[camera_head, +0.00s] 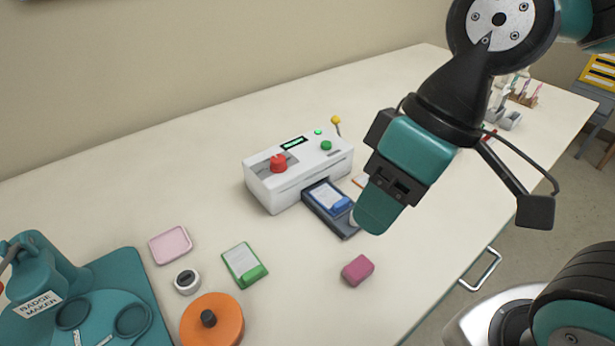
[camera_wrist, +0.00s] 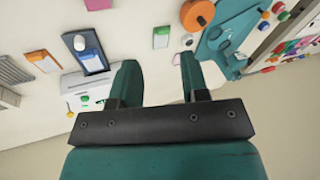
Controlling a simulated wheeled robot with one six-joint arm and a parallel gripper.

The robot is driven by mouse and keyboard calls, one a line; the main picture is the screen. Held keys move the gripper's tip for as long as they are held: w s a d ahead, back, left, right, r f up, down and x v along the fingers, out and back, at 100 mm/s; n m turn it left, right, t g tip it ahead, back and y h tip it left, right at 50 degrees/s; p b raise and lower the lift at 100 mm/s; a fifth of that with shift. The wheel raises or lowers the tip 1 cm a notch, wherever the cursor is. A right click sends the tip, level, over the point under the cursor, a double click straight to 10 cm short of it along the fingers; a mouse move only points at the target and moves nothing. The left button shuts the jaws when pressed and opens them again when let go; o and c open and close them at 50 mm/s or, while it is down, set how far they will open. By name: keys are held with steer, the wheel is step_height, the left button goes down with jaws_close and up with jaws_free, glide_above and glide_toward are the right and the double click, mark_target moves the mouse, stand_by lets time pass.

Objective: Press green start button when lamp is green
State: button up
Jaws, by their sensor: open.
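The white laminator (camera_head: 262,184) stands on the table in the head view. A small bright green lamp (camera_head: 318,132) is on its top, near the back right. The larger, darker green button (camera_head: 326,145) sits just in front of the lamp. A red knob (camera_head: 278,163) and a green-lit display (camera_head: 293,143) are to their left. My gripper (camera_head: 376,210) is open and empty, pointing down to the right of the laminator, apart from the button. In the wrist view, my open gripper (camera_wrist: 157,72) shows two teal fingers, with the green button (camera_wrist: 85,98) to their left.
A dark blue tray (camera_head: 341,228) with a card juts from the laminator's front. A yellow-balled lever (camera_head: 336,120) rises behind the button. A pink block (camera_head: 357,269), green card holder (camera_head: 245,265), orange disc (camera_head: 228,322) and teal badge maker (camera_head: 48,262) stand nearer. Table behind the laminator is clear.

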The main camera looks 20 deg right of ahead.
stand_by(0.3)
jaws_close()
stand_by(1.6)
